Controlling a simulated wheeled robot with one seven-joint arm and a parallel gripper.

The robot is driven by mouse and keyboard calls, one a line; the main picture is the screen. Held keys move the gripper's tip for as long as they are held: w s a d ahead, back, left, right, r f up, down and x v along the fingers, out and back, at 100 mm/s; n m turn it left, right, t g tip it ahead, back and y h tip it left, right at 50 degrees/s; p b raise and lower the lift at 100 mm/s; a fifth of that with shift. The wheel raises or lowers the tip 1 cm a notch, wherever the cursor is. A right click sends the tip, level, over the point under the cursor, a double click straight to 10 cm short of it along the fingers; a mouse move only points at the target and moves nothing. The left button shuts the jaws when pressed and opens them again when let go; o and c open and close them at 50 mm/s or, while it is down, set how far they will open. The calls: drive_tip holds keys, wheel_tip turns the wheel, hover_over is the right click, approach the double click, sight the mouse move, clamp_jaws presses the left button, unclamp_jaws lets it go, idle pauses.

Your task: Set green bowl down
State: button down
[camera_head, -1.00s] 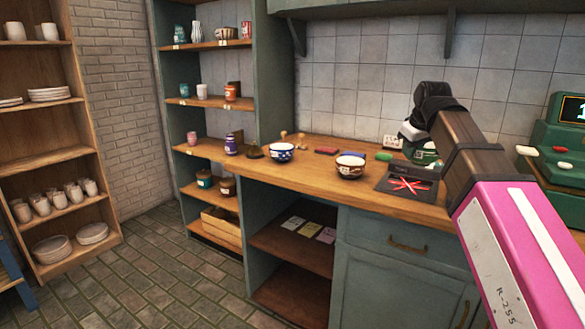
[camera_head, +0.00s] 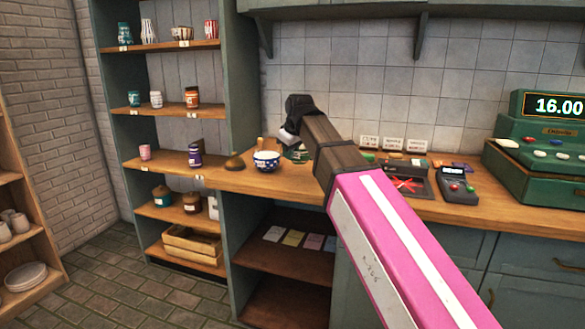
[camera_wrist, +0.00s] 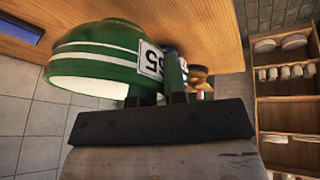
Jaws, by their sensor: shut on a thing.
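The green bowl with white stripes and a white number tag (camera_wrist: 95,60) fills the left of the wrist view, tilted in the picture. My gripper (camera_wrist: 172,88) is shut on its wall, beside the tag. In the head view the green bowl (camera_head: 298,155) shows only in part under my dark wrist, over the wooden counter, right of a blue-and-white bowl (camera_head: 266,161). My arm hides much of it. I cannot tell whether it touches the counter (camera_head: 232,180).
A black tray with red marks (camera_head: 408,184), a card terminal (camera_head: 455,188) and a green cash register (camera_head: 540,165) stand to the right. Shelves with cups (camera_head: 165,110) are at the left.

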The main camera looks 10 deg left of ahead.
drive_tip(key=w, duration=0.1)
drive_tip(key=w+f, duration=0.1)
drive_tip(key=w+d+f, duration=0.1)
drive_tip(key=w, duration=0.1)
drive_tip(key=shift+f, duration=0.25)
drive_tip(key=shift+w+f, duration=0.1)
drive_tip(key=shift+f, duration=1.9)
drive_tip(key=c, duration=1.2)
unclamp_jaws()
drive_tip(key=shift+f, duration=0.15)
drive_tip(key=shift+o, duration=0.2)
drive_tip(key=v, duration=1.2)
drive_tip(key=shift+d, duration=0.1)
